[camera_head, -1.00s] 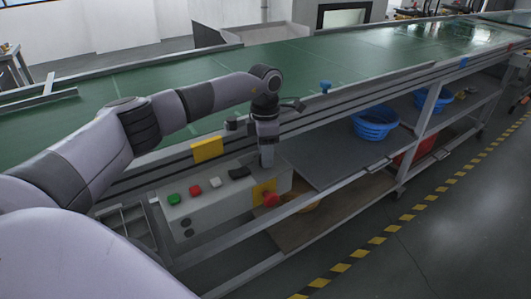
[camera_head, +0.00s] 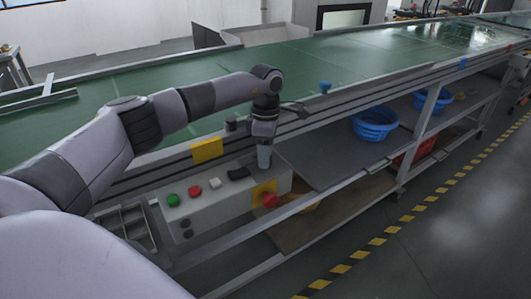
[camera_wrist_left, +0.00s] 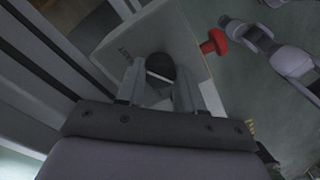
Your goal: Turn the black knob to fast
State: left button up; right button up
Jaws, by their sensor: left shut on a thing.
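The black knob (camera_wrist_left: 160,66) sits on the pale top of the control box (camera_head: 210,207). In the left wrist view the two fingers of my left gripper (camera_wrist_left: 159,74) stand on either side of it, shut on it. In the head view my left gripper (camera_head: 264,158) points down at the right end of the box and hides the knob. Grey links of my other arm (camera_wrist_left: 268,45) show at the upper right of the left wrist view; its gripper is not clear.
On the box are a green button (camera_head: 173,199), a red button (camera_head: 195,191), a white button (camera_head: 215,183) and a black switch (camera_head: 239,174). A red emergency knob (camera_head: 270,200) juts from the front. The green conveyor (camera_head: 330,58) runs behind; a blue basket (camera_head: 375,123) stands on the shelf.

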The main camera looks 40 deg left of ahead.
pick_arm(q)
jog(key=shift+r, duration=0.1)
jog(key=o, duration=1)
jog(key=shift+o, duration=0.2)
jog(key=shift+w+a+r+b, duration=0.1)
jog(key=shift+r+b, duration=0.1)
jog(key=shift+r, duration=1.6)
jog(key=shift+w+r+b, duration=0.1)
jog(key=shift+r+b, duration=0.05)
jog(key=shift+r, duration=1.6)
